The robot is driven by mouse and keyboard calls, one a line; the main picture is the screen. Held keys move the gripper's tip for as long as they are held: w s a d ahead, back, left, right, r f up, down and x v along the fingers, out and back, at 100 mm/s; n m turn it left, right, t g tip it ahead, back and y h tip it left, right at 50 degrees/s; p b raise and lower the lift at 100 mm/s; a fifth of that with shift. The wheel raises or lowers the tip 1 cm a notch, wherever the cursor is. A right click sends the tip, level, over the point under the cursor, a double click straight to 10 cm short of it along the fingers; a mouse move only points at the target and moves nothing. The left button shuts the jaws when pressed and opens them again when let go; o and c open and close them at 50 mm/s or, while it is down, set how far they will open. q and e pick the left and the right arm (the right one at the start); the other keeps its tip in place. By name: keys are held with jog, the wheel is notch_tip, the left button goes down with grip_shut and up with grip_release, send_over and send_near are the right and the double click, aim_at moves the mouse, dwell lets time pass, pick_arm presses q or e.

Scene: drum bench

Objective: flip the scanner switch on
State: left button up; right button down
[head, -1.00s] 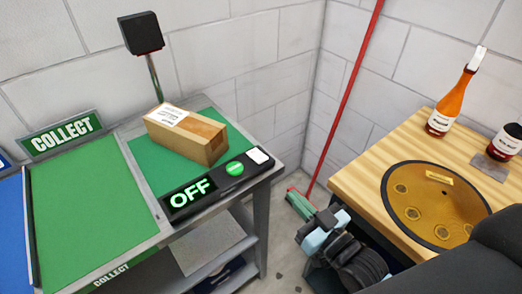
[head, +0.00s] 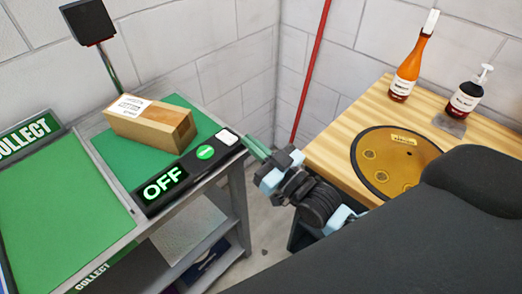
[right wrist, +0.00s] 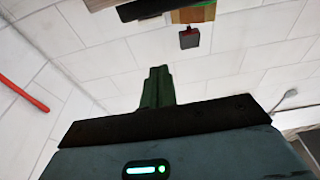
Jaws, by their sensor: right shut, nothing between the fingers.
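The scanner's black control panel (head: 190,170) runs along the front edge of the green scanner mat. Its display (head: 164,185) reads OFF in green letters. Right of it are a round green button (head: 205,152) and a white switch (head: 228,138) at the panel's right end. My right gripper (head: 251,143) is shut and empty, its green fingers just right of the white switch; whether they touch it I cannot tell. In the right wrist view the shut fingers (right wrist: 157,85) point up the picture. The left gripper is not in view.
A cardboard box (head: 150,122) lies on the scanner mat (head: 115,165) below a black scanner head (head: 88,22) on a post. A wooden table (head: 340,135) at right holds a golden drum (head: 395,160), an orange bottle (head: 412,65) and a dark pump bottle (head: 468,92).

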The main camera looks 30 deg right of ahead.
aim_at(226, 137)
jog(key=x, duration=0.5)
jog(key=shift+w+r+p, duration=0.1)
jog(key=shift+r+p, duration=0.1)
jog(key=shift+p, duration=0.1)
notch_tip(226, 137, down, 3)
jog(key=shift+w+a+f, duration=0.1)
jog(key=shift+f, duration=0.5)
